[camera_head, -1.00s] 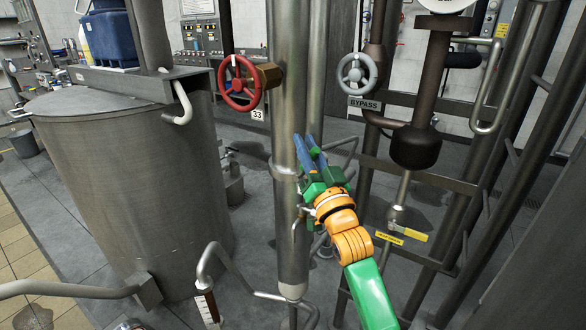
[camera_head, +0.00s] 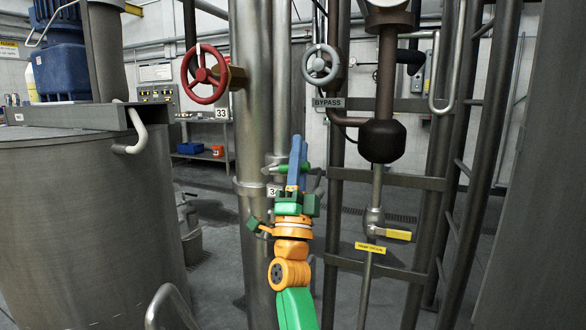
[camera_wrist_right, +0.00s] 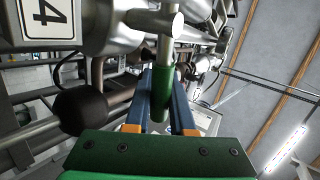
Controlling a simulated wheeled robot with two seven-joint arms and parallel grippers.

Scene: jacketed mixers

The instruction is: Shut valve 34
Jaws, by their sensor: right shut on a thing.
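Valve 34 is a small lever valve on the thick steel pipe (camera_head: 249,215), with a green handle (camera_head: 284,168). Its number tag (camera_head: 273,190) is partly covered by my gripper in the head view; the wrist view shows a tag ending in 4 (camera_wrist_right: 45,17). My right gripper (camera_head: 298,150) reaches up from below in front of the pipe. In the wrist view its blue fingers (camera_wrist_right: 162,82) are on both sides of the green handle (camera_wrist_right: 163,92), shut on it. The handle hangs from a metal stem below the valve body in that view. My left gripper is out of view.
A red handwheel tagged 33 (camera_head: 204,74) and a grey bypass handwheel (camera_head: 321,64) are above. A yellow-handled valve (camera_head: 390,234) is at the right on a thin pipe. A large steel tank (camera_head: 85,220) fills the left. Pipes and frames crowd the right.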

